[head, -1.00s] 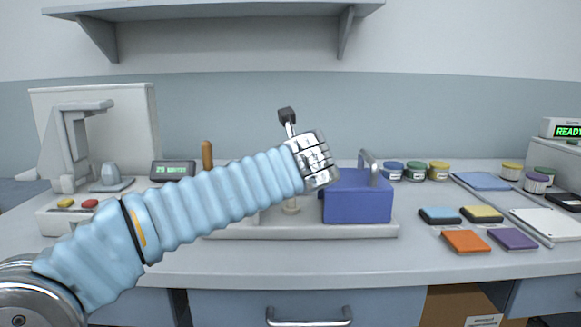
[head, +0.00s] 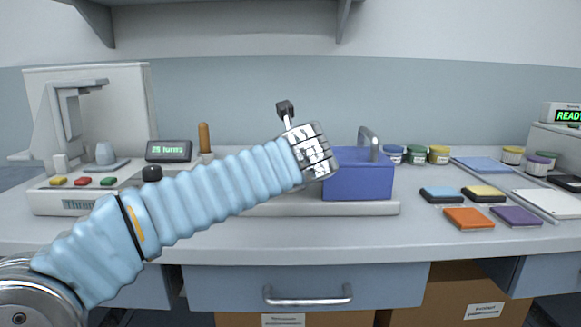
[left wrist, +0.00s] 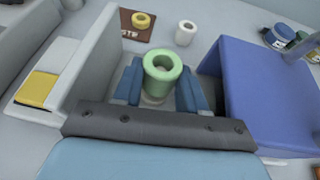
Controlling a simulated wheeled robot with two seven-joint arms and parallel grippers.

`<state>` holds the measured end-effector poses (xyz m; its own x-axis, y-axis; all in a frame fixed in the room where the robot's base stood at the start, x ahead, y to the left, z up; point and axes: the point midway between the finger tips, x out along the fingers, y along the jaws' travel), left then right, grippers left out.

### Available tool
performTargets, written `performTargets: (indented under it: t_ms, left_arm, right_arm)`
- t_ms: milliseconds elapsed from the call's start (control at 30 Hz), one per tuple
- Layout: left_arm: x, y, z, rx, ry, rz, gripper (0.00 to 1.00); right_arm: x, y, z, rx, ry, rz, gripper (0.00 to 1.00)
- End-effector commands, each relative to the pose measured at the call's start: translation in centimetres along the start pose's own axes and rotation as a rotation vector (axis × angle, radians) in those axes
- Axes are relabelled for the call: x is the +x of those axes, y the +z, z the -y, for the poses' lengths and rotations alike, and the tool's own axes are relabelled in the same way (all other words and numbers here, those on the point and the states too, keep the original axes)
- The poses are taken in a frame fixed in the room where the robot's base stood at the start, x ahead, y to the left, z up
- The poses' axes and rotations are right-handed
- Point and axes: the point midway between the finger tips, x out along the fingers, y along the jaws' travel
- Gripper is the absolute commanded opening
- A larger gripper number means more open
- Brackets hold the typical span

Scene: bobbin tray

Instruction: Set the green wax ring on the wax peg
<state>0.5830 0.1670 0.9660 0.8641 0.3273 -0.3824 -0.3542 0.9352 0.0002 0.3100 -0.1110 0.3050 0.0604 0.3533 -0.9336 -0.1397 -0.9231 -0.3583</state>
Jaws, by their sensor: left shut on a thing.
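The green wax ring (left wrist: 163,67) is held between the blue fingers of my left gripper (left wrist: 162,85) in the left wrist view. Its open hole faces the camera. A pale round shape (left wrist: 152,101) shows just below the ring; I cannot tell whether it is the wax peg or its base, or whether the ring touches it. In the head view my left gripper (head: 313,152) is just left of the blue box, its metal back hiding its fingers, the ring and the peg. My right gripper is not in view.
The blue box (head: 358,180) stands close on the gripper's right, and a pale upright wall (left wrist: 100,60) on its left. A white ring-like piece (left wrist: 186,33) and a yellow ring (left wrist: 141,20) on a brown pad lie beyond. Jars and coloured pads (head: 468,217) lie farther right.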

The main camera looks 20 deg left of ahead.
Motion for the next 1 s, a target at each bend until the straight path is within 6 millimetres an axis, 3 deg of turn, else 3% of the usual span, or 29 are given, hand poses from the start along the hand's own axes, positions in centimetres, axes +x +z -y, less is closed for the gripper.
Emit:
performTargets:
  t_ms: [1000]
  left_arm:
    - [-0.05,-0.02,-0.04,0.000,0.001,0.000,0.12]
  right_arm:
    - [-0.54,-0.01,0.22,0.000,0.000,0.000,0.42]
